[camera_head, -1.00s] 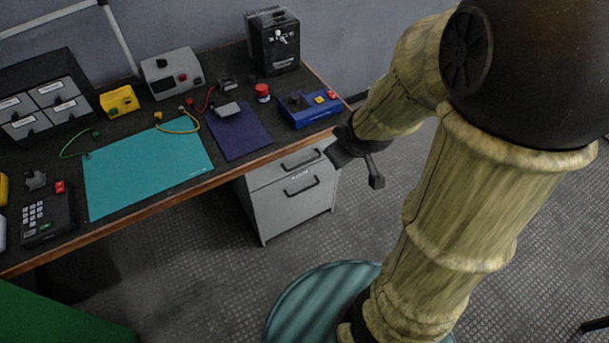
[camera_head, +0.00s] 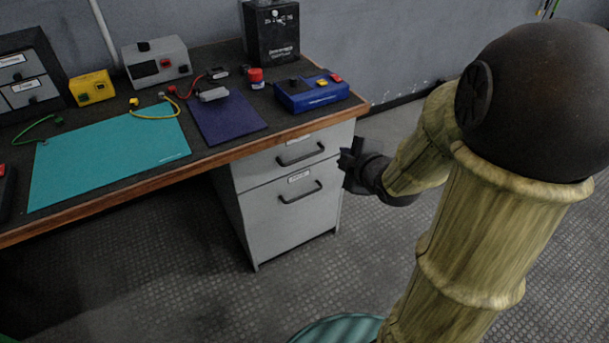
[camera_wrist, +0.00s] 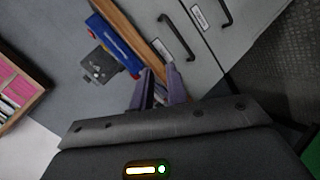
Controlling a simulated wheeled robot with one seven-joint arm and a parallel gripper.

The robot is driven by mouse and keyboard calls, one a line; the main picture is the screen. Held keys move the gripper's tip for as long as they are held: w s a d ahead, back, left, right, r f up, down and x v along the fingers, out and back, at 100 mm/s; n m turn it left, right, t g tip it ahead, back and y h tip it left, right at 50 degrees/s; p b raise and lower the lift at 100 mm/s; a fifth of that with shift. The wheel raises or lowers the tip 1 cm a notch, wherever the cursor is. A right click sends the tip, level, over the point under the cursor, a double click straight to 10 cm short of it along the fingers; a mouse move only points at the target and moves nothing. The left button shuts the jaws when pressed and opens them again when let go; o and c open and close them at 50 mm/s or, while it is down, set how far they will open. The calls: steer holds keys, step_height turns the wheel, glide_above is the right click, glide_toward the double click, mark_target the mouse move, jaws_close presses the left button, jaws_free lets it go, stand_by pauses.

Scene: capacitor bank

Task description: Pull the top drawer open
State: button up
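The top drawer (camera_head: 265,167) is the upper grey front of the cabinet under the table's right end. It looks flush and closed, with a black bar handle (camera_head: 300,154). In the wrist view its handle (camera_wrist: 177,37) runs slantwise above and right of my fingers. My gripper (camera_head: 350,163) is just right of the cabinet front in the head view, apart from the handle. In the wrist view my gripper's fingers (camera_wrist: 160,78) stand apart with nothing between them. The fingertips are partly hard to make out in the head view.
A lower drawer (camera_head: 270,222) with its own handle (camera_head: 302,193) sits below. The wooden table edge (camera_head: 225,157) overhangs the cabinet. A blue box (camera_head: 312,94) stands on the table above the drawers. The floor before the cabinet is clear.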

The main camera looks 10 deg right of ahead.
mark_target(306, 158)
step_height(306, 158, down, 11)
steer(key=n+t+y+b, duration=0.2)
steer(key=n+b, duration=0.4)
steer(key=b, duration=0.7)
steer(key=shift+w+a+r+t+y+b, duration=0.15)
steer(key=shift+w+a+t+y+b, duration=0.2)
steer(key=shift+y, duration=0.35)
steer(key=b+x, duration=0.3)
steer(key=x, duration=1.4)
steer(key=shift+w+r, duration=0.1)
steer(key=shift+w, duration=0.05)
